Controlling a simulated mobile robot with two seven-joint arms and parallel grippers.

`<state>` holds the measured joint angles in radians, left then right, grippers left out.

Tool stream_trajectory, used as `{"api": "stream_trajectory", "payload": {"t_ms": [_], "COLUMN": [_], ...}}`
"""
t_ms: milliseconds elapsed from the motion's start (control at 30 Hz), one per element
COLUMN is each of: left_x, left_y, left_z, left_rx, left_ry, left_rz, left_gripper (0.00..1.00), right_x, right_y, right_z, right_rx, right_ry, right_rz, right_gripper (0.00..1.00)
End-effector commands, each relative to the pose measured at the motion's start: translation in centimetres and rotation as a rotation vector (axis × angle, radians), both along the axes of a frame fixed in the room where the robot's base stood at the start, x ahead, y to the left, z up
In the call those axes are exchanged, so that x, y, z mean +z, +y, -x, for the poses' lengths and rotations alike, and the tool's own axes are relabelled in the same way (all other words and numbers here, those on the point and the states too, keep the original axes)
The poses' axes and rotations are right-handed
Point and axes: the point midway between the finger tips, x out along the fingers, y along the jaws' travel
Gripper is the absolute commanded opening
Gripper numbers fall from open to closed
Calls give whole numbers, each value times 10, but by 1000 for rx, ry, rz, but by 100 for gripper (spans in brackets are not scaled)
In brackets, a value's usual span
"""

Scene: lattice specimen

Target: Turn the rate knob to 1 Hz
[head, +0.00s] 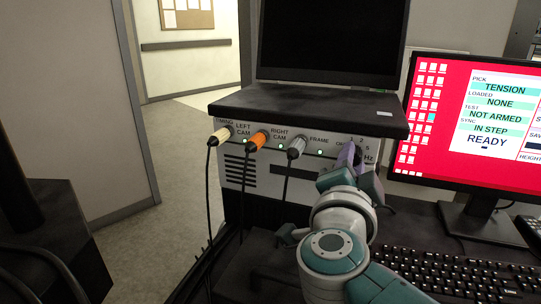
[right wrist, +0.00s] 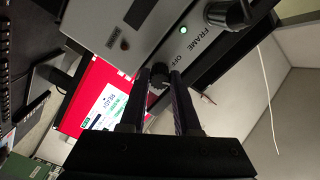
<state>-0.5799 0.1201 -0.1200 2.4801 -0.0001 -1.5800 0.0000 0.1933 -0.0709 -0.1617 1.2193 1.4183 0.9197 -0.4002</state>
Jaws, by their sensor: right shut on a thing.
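The rate knob (right wrist: 158,80) is a small dark knob on the grey front panel (head: 308,149) of the box. In the right wrist view it sits between the two fingertips of my right gripper (right wrist: 160,75), which is shut on it. In the head view my right gripper (head: 352,160) covers the knob and part of its scale. The marks 1, 2, 5 and Hz show around it. In the right wrist view OFF shows beside it. I cannot tell which mark the knob points to. My left gripper is not in view.
At right are a monitor (head: 478,128) reading READY and a keyboard (head: 455,272).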

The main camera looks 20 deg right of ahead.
Motion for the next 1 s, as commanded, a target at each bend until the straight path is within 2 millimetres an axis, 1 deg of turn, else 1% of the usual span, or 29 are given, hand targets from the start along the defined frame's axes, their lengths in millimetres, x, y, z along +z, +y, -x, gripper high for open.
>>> {"api": "stream_trajectory", "payload": {"t_ms": [233,267,500,800,867,1000], "left_x": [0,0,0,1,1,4], "left_y": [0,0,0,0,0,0], "left_z": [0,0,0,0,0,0], "left_rx": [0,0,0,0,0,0], "left_ry": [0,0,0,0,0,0], "left_rz": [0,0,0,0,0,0], "left_gripper": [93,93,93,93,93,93], "right_x": [-1,-1,0,0,-1,-1], "right_y": [0,0,0,2,5,22], "right_z": [0,0,0,2,6,24], "right_rx": [0,0,-1,0,1,2], "right_ry": [2,2,1,2,4,5], "right_rz": [-1,-1,0,1,-1,-3], "right_gripper": [0,33,60,61,61,61]}}
